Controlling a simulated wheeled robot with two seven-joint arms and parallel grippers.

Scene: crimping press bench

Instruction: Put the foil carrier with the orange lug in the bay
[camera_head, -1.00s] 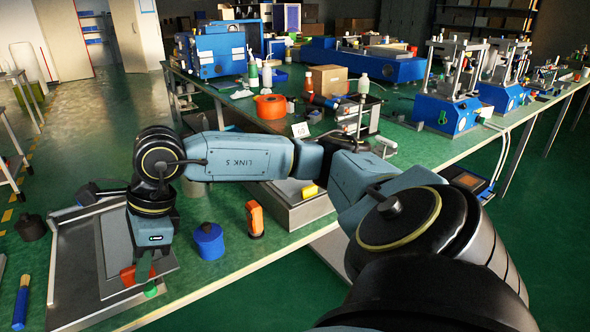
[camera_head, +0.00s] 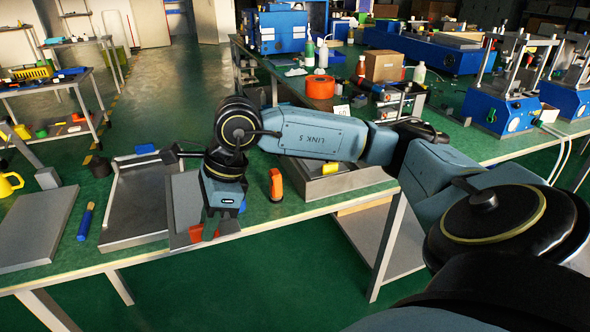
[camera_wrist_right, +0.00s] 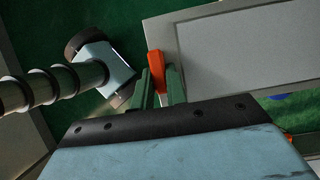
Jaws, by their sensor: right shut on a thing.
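The foil carrier is a flat grey plate (camera_head: 184,200) with an orange lug (camera_head: 196,232) at its front edge. My right gripper (camera_head: 211,228) points down at the lug and is shut on it. In the right wrist view the orange lug (camera_wrist_right: 156,68) sits between the green fingers (camera_wrist_right: 160,85), and the framed grey plate (camera_wrist_right: 240,50) reaches away to the right. In the head view the plate overlaps the right side of a shallow metal tray (camera_head: 130,210); I cannot tell whether they touch. I cannot identify the bay for certain. My left gripper is out of view.
An orange upright piece (camera_head: 276,185) stands right of my gripper, with a blue jar (camera_head: 242,207) partly hidden. A blue-handled brush (camera_head: 85,222) and a grey slab (camera_head: 40,230) lie left of the tray. A metal box with a yellow block (camera_head: 330,168) stands behind.

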